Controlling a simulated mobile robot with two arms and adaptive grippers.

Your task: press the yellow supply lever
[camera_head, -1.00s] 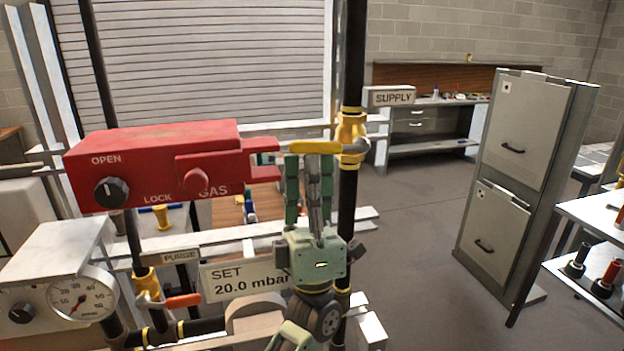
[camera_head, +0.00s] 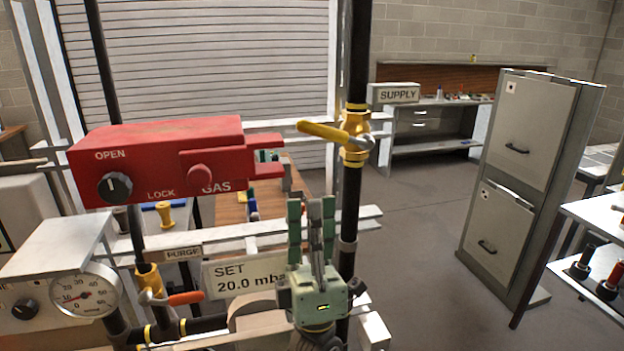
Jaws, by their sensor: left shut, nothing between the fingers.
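The yellow supply lever (camera_head: 322,131) sits on the yellow valve (camera_head: 356,137) of the black vertical pipe, by the SUPPLY sign (camera_head: 394,93). It points left from the valve, its free end slightly higher than its valve end. My left gripper (camera_head: 311,205) points up from the bottom, below the lever in the picture, with a clear gap between them. It is shut and holds nothing. My right gripper does not show.
The red GAS box (camera_head: 160,160) with a black knob stands left of the lever. Below are the PURGE valve's orange lever (camera_head: 186,299), a pressure gauge (camera_head: 84,296) and the SET sign (camera_head: 243,278). A grey cabinet (camera_head: 520,180) stands right; open floor lies between.

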